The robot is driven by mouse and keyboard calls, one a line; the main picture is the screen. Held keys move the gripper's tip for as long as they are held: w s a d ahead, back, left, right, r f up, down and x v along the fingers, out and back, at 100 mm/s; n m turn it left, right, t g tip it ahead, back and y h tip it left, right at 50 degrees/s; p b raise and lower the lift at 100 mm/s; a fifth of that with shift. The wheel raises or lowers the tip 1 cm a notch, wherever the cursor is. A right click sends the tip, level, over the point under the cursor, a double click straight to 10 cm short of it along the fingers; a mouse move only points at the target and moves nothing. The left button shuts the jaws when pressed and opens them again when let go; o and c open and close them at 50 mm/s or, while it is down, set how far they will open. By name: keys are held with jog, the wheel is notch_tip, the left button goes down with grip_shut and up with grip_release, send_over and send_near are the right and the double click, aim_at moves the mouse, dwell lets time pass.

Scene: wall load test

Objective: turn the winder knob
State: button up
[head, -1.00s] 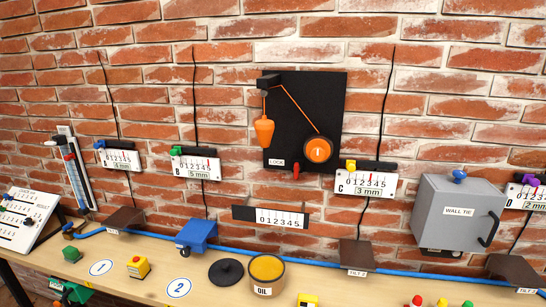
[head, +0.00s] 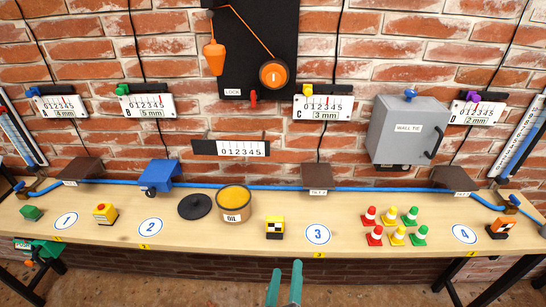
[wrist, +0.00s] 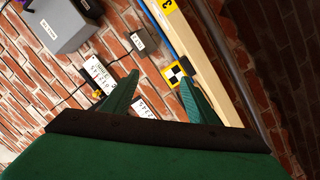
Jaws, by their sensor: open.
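The winder knob (head: 274,74) is a round orange knob with a pale mark, on a black board (head: 257,40) on the brick wall. An orange cord runs from it up to the left, and an orange plumb weight (head: 214,58) hangs beside it. A red lock lever (head: 253,97) sits below, by the LOCK label. My gripper (head: 285,268) has two green fingers, apart and empty, low in front of the table's front edge, well below the knob. In the wrist view my gripper (wrist: 155,88) is open with nothing between the fingers; the knob is not visible there.
The wooden table (head: 285,236) lies between my gripper and the wall. On it stand an oil pot (head: 235,216), a black lid (head: 195,207), several coloured cones (head: 391,230) and a blue block (head: 161,174). A grey WALL TIE box (head: 405,130) juts from the wall at right.

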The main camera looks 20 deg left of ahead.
jog(key=w+a+r+n+y, duration=0.2)
jog(key=w+a+r+n, duration=0.2)
jog(key=w+r+n, duration=0.4)
jog(key=n, duration=2)
send_near(274, 81)
jog(key=shift+y, duration=0.3)
jog(key=x, duration=0.6)
jog(key=shift+w+f, duration=0.1)
jog(key=shift+w, duration=0.15)
jog(key=shift+x, duration=0.75)
jog(key=shift+d, duration=0.1)
jog(key=c, duration=1.1)
